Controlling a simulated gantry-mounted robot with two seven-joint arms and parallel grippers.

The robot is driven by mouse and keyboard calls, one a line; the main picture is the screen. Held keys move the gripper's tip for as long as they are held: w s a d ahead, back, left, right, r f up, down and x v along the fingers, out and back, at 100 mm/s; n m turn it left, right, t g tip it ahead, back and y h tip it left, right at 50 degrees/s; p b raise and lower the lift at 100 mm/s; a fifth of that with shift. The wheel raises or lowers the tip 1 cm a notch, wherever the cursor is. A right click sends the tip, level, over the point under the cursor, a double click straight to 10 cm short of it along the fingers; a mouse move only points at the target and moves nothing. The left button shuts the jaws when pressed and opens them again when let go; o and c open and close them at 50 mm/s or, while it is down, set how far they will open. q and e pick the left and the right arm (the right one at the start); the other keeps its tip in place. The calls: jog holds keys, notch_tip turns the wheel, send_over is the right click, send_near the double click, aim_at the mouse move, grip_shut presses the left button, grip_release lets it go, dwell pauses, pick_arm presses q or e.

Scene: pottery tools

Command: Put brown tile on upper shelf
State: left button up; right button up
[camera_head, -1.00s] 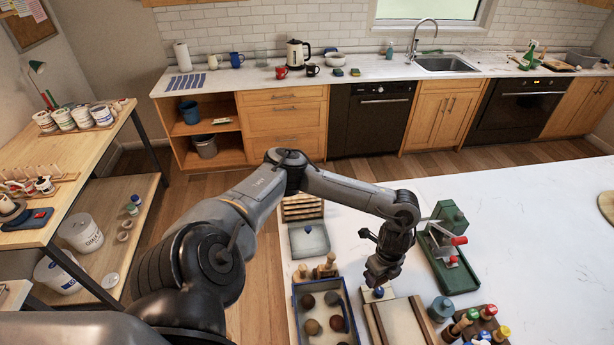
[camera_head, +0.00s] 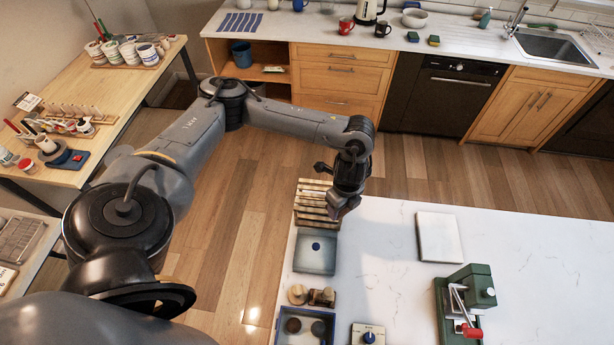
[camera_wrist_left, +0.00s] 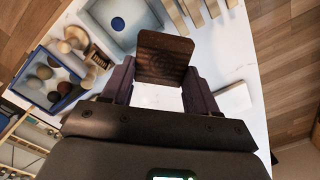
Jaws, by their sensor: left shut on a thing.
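My left gripper (camera_head: 342,208) is over the far left corner of the white table, beside the slatted wooden rack (camera_head: 309,203). In the left wrist view, its fingers (camera_wrist_left: 160,90) are shut on the dark brown tile (camera_wrist_left: 163,58), which stands up between them. In the head view I cannot make out the tile clearly. The rack's pale slats also show at the top of the left wrist view (camera_wrist_left: 195,8), beyond the tile and apart from it in the picture. A wooden shelf unit (camera_head: 221,55) stands under the back counter. My right gripper is not in view.
A grey-blue tray (camera_head: 315,268) with a blue knob lies in front of the rack. Nearer is a blue box (camera_head: 284,341) of balls. A white slab (camera_head: 439,237) and a green press (camera_head: 480,285) are to the right. The tabletop between rack and slab is mostly clear.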

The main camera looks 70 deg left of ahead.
pick_arm(q)
jog(key=shift+w+a+r, duration=0.1)
jog(key=shift+w+r, duration=0.35)
jog(key=shift+r, duration=0.15)
jog(key=b, duration=0.4)
send_over(322, 198)
jog(key=f, duration=0.5)
jog(key=shift+w+d+f, duration=0.1)
jog(key=shift+d+f, duration=0.3)
jog(key=shift+a+f+b, duration=0.1)
jog(key=shift+a+b, duration=0.2)
jog(key=shift+a, duration=0.05)
notch_tip(322, 198, down, 2)
jog(key=shift+f, duration=0.95)
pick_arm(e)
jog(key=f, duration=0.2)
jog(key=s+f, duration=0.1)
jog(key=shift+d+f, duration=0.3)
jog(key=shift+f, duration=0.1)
pick_arm(q)
jog(key=shift+f, duration=0.1)
